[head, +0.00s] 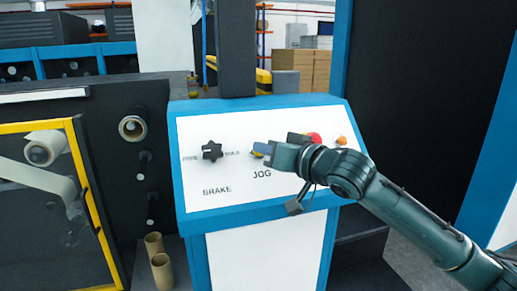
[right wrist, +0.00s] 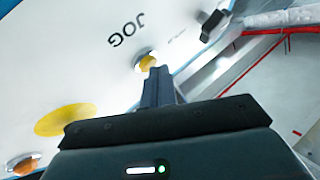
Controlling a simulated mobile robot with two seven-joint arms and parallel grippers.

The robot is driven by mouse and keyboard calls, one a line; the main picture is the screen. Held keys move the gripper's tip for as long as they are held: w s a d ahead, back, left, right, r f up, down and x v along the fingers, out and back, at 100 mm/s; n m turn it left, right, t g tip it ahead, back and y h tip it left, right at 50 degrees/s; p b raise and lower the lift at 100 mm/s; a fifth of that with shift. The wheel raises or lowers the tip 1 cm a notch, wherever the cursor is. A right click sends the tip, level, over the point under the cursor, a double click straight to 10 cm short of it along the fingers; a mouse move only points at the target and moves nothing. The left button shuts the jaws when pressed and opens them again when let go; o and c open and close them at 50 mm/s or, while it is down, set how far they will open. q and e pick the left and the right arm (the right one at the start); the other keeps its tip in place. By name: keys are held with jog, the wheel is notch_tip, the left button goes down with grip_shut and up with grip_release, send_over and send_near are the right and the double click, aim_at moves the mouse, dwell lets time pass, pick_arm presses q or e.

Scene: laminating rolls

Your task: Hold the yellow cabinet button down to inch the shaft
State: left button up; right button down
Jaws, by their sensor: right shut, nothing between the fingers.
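The yellow button (head: 257,153) sits above the JOG label on the white sloped panel of the blue-edged cabinet (head: 185,215). In the right wrist view the yellow button (right wrist: 147,61) shows in a pale ring just past my fingertips. My right gripper (head: 270,148) is shut and empty, its tip at the button and covering part of it in the head view. In the right wrist view the closed fingers (right wrist: 154,72) point at the button. I cannot tell whether they touch it or whether it is pressed. My left gripper is not in view.
A black BRAKE knob (head: 211,151) is left of the button. A yellow-framed guard (head: 95,225) and cardboard tubes (head: 161,272) stand at the left.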

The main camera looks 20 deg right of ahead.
jog(key=shift+s+r, duration=0.35)
jog(key=shift+r, duration=0.05)
jog(key=s+r+p, duration=0.3)
jog(key=shift+s+d+r, duration=0.1)
jog(key=shift+s+r, duration=0.15)
jog(key=shift+s, duration=0.05)
dwell(0.9)
